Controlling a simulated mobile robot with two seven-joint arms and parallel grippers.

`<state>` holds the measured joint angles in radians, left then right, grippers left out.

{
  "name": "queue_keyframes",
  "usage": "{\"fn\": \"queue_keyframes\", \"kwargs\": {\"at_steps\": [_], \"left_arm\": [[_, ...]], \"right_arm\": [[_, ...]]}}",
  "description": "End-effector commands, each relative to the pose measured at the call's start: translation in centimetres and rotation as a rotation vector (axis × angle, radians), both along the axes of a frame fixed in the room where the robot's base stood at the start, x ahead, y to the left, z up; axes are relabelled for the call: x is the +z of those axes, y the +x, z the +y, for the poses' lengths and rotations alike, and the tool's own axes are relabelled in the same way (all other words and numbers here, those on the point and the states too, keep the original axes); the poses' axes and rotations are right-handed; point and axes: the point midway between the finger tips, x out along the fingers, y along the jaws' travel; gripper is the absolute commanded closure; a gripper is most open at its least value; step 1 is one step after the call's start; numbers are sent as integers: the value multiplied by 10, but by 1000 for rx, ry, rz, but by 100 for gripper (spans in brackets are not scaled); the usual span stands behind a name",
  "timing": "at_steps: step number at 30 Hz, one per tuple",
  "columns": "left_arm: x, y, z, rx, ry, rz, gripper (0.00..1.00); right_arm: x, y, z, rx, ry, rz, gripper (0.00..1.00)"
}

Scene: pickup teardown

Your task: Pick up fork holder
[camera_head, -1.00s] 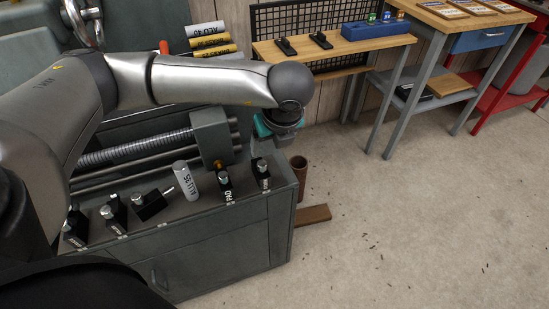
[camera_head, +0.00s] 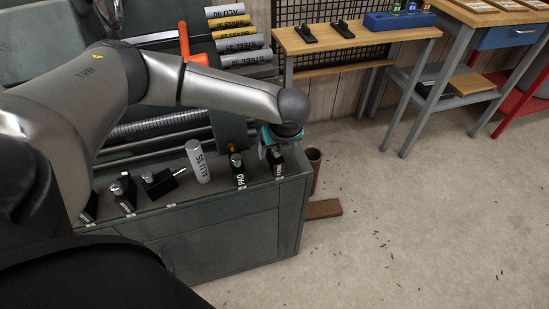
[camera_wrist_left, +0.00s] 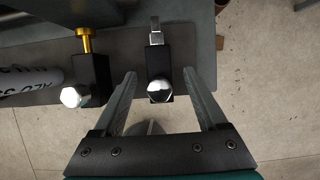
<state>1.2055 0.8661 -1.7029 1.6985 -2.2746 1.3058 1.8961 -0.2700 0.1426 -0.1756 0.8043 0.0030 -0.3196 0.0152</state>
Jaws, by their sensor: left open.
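The black holder at the right end of the row (camera_head: 276,160) stands on the grey machine's front ledge; I take it as the fork holder, though its label is too small to read. In the left wrist view this black block (camera_wrist_left: 158,58) has a silver knob and a metal piece at its far end. My left gripper (camera_head: 268,149) is above and at this holder in the head view. In the wrist view my left gripper (camera_wrist_left: 159,74) is open, with one finger on each side of the block and gaps between. My right gripper is not in view.
The holder marked PAD (camera_head: 238,172) stands close to the left. A white ALU cylinder (camera_head: 198,161) and more black holders (camera_head: 124,193) are further left on the ledge. A brown tube (camera_head: 314,170) stands on the floor beside the machine.

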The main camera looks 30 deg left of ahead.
Motion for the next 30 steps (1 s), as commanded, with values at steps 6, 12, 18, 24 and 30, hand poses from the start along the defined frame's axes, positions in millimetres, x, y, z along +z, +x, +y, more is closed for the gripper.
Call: {"fn": "queue_keyframes", "kwargs": {"at_steps": [6,12,18,24,30], "left_arm": [[-20,4,7,0,1,1,25],[-24,6,8,0,0,0,25],[-24,6,8,0,0,0,27],[-24,6,8,0,0,0,50],[-24,6,8,0,0,0,72]], "right_arm": [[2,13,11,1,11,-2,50],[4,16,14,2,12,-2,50],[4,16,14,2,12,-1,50],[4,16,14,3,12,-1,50],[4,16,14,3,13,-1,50]]}}
